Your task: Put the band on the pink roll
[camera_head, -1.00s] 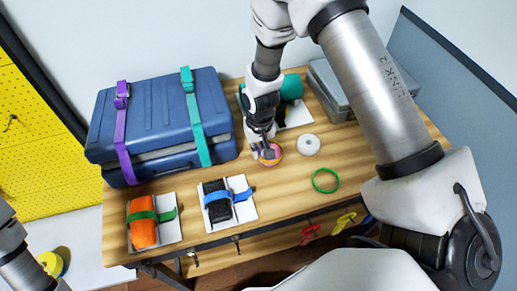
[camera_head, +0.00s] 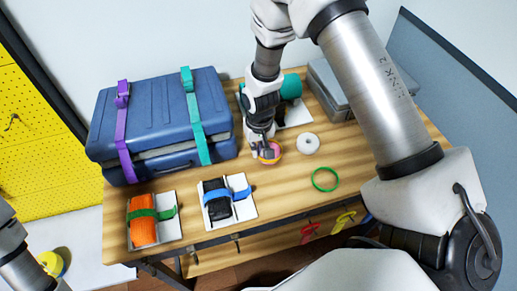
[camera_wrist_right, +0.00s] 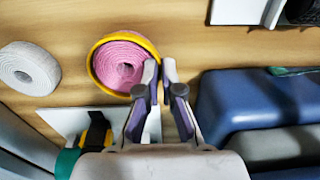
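The pink roll (camera_wrist_right: 122,62) lies flat on the wooden table, a coiled disc. A yellow band (camera_wrist_right: 98,50) runs around its outer edge in the right wrist view; the part near the fingers is partly covered. In the head view the roll and band (camera_head: 270,153) show just below my right gripper (camera_head: 262,150). In the wrist view the right gripper (camera_wrist_right: 161,72) has its fingertips at the band's right edge, a narrow gap apart. Whether they touch the band is unclear. Of my left arm only a part shows at the left edge; its gripper is out of view.
A white roll (camera_head: 308,144) lies right of the pink roll, and a green ring (camera_head: 325,179) lies in front. A blue suitcase (camera_head: 160,115) stands left. Strapped orange (camera_head: 143,220) and black (camera_head: 217,200) bundles lie at the front. A grey case (camera_head: 335,98) stands behind.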

